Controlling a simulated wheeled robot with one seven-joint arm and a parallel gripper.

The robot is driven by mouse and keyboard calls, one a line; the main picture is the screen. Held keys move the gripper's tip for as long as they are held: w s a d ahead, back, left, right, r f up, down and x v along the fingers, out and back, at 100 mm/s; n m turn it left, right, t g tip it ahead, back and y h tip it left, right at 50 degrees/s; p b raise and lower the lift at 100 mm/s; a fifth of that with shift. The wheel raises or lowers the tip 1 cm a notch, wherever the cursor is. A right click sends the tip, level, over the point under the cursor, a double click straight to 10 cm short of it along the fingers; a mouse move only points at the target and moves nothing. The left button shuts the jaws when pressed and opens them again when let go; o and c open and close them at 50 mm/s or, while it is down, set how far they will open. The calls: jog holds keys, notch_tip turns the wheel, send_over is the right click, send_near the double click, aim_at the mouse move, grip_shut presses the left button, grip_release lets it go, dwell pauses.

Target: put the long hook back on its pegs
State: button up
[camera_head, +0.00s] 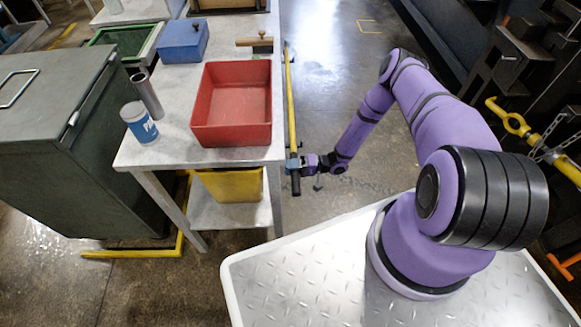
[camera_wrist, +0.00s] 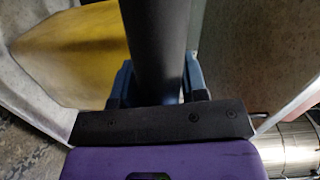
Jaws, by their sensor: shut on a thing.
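The long hook (camera_head: 291,105) is a long yellow pole with a black grip at its near end. It runs along the right side of the workbench in the head view. My gripper (camera_head: 296,165) is shut on its dark grip, near the bench's front right corner. In the wrist view the black grip (camera_wrist: 155,45) passes between the two blue-grey fingers of my gripper (camera_wrist: 157,85). The far end of the hook is small in the head view, and its tip shape is unclear. I cannot make out the pegs in either view.
Open floor (camera_head: 335,60) lies right of the bench. Dark machinery stands far right.

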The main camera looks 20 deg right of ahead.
jog(key=o, duration=1.1)
jog(key=v, duration=1.1)
jog(key=shift+r, duration=0.1)
